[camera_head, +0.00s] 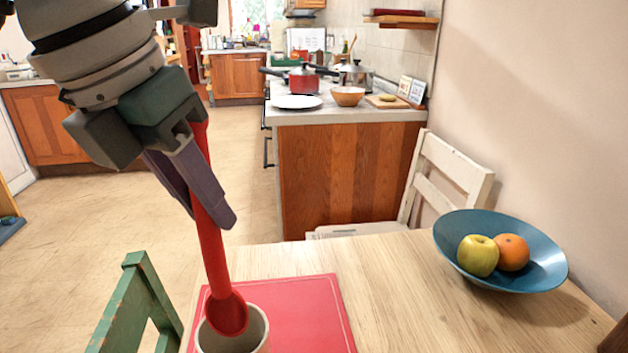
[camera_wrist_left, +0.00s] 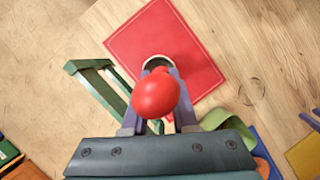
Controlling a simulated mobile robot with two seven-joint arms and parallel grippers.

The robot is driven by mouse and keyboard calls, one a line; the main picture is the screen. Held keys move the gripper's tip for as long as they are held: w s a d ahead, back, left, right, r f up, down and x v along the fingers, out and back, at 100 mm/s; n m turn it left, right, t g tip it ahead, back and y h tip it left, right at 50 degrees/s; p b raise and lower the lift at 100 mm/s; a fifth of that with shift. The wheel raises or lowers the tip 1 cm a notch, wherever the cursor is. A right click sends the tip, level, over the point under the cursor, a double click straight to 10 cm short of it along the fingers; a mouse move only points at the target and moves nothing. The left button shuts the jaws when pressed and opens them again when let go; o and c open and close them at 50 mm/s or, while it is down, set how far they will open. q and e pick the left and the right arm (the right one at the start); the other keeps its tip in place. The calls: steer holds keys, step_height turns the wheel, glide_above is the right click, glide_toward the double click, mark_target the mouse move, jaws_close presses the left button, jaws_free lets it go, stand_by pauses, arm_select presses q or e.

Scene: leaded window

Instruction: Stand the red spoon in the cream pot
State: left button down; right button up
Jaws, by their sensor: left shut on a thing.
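The red spoon (camera_head: 211,245) is held by my left gripper (camera_head: 212,212), whose fingers are shut on its handle. The spoon hangs nearly upright with its bowl down, at the mouth of the cream pot (camera_head: 259,335). The bowl overlaps the pot's opening in the head view; whether it is inside the rim or just above is hard to tell. In the left wrist view the red spoon (camera_wrist_left: 156,94) shows end-on between the fingers and hides part of the pot (camera_wrist_left: 158,60). The pot stands on a red mat (camera_head: 305,300).
A blue bowl (camera_head: 548,275) with a yellow apple (camera_head: 478,256) and an orange (camera_head: 513,252) is at the right of the wooden table (camera_head: 400,310). A green chair (camera_head: 142,300) stands at the left edge, a white chair (camera_head: 445,175) behind. The table between mat and bowl is clear.

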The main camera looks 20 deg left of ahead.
mark_target(199, 235)
arm_select(q)
steer(key=shift+f+b, duration=2.5)
steer(key=shift+f, duration=0.35)
steer(key=c, duration=0.6)
jaws_free()
steer(key=shift+r, duration=0.1)
steer(key=p+v, duration=0.1)
steer(key=v, duration=0.8)
steer(key=shift+s+r, duration=0.15)
steer(key=shift+r, duration=0.25)
